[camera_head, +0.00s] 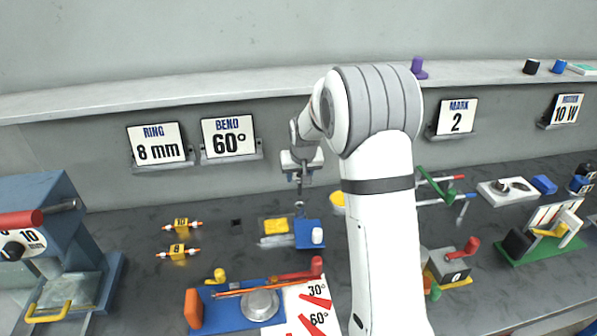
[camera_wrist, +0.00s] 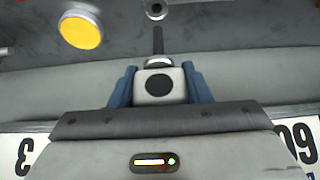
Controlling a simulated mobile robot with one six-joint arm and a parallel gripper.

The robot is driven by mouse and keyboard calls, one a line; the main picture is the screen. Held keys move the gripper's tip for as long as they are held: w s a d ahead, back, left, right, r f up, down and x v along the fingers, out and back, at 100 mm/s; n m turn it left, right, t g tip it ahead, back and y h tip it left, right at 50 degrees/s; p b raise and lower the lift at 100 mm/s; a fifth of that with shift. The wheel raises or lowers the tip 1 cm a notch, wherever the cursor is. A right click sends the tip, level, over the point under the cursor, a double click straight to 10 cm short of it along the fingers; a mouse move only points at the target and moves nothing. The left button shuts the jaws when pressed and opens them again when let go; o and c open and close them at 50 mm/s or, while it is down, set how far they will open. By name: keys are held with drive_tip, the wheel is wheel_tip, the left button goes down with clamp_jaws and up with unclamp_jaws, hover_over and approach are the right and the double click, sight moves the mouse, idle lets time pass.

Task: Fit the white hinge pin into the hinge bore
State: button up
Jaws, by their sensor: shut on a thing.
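My gripper (camera_head: 301,176) hangs above the bench left of my arm, pointing down. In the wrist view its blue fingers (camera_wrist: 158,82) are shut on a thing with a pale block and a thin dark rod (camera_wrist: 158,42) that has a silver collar. The rod points at a small silver ring with a dark centre (camera_wrist: 156,8); I see a gap between them. A blue block (camera_head: 307,228) sits below my gripper, beside a yellow block (camera_head: 276,226). A short white cylinder (camera_head: 317,236) shows at the blue block's front. I cannot make out the hinge bore.
A yellow disc (camera_wrist: 80,28) lies near my gripper. Two yellow numbered pieces, one here (camera_head: 181,225), lie to the left. A blue fixture with a red lever (camera_head: 300,275) stands in front. The wall shelf (camera_head: 200,95) runs behind.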

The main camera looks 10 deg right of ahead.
idle(0.4)
drive_tip(key=shift+f+b, duration=0.2)
drive_tip(key=shift+b, duration=0.15)
drive_tip(key=shift+f+b, duration=3.8)
drive_tip(key=shift+f, duration=0.85)
drive_tip(key=shift+s, duration=0.1)
drive_tip(key=o, duration=1.1)
drive_tip(key=shift+c, duration=0.2)
